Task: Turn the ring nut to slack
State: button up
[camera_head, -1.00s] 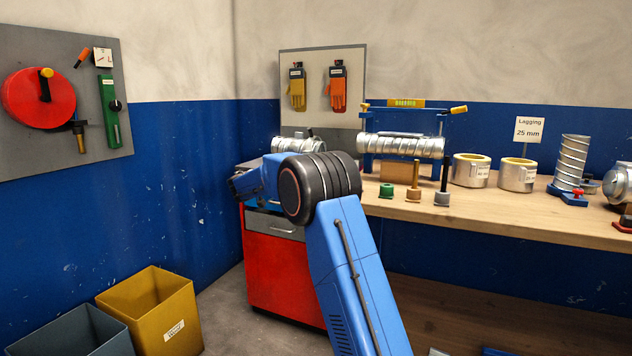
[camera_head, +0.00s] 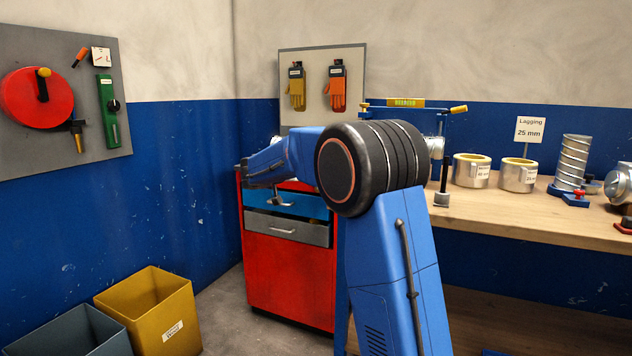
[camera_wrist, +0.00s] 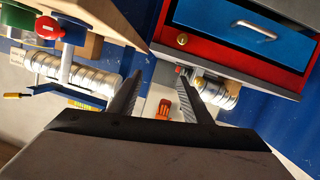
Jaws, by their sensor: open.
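I cannot pick out the ring nut for certain in either view. A silver spiral duct (camera_wrist: 75,75) lies across the blue stand at the left of the wrist view. In the head view my arm covers most of that duct, and only its right end (camera_head: 436,146) shows. A second, shorter silver duct piece (camera_wrist: 220,92) lies beyond the red cabinet in the wrist view, partly behind my right finger. My gripper (camera_wrist: 156,88) is open and empty, its fingers wide apart between the two ducts. In the head view my forearm points left above the cabinet, and the fingers cannot be made out.
The red cabinet (camera_head: 290,272) has a blue drawer (camera_head: 300,203). The wooden bench (camera_head: 520,215) holds lagging rings (camera_head: 471,170) and an upright spiral piece (camera_head: 571,160). A red knob (camera_wrist: 47,28) shows in the wrist view. Yellow (camera_head: 155,310) and grey bins stand on the floor.

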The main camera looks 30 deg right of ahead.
jog(key=s+d+g+y, duration=0.1)
jog(key=s, duration=0.5)
jog(key=shift+s+d+f, duration=0.2)
jog(key=shift+s, duration=0.15)
jog(key=shift+n, duration=0.3)
jog(key=s+a+f+n+g+y, duration=0.1)
jog(key=s+a+f+n+y, duration=0.15)
jog(key=s, duration=1.05)
jog(key=s+a+f+n+g+y, duration=0.1)
jog(key=s+a+f+y, duration=0.15)
jog(key=s, duration=1.05)
jog(key=s+a+f+n+y, duration=0.1)
jog(key=s+a+f, duration=0.3)
jog(key=s, duration=0.4)
jog(key=s+a+f+n+y, duration=0.2)
jog(key=s+a+f+y, duration=0.1)
jog(key=s, duration=0.5)
jog(key=s+a+f+n+y, duration=0.2)
jog(key=s+a+f, duration=0.3)
jog(key=s+f, duration=0.2)
jog(key=shift+s+a+f+y, duration=0.3)
jog(key=shift+s+y, duration=0.1)
jog(key=shift+s, duration=0.7)
jog(key=shift+r, duration=0.1)
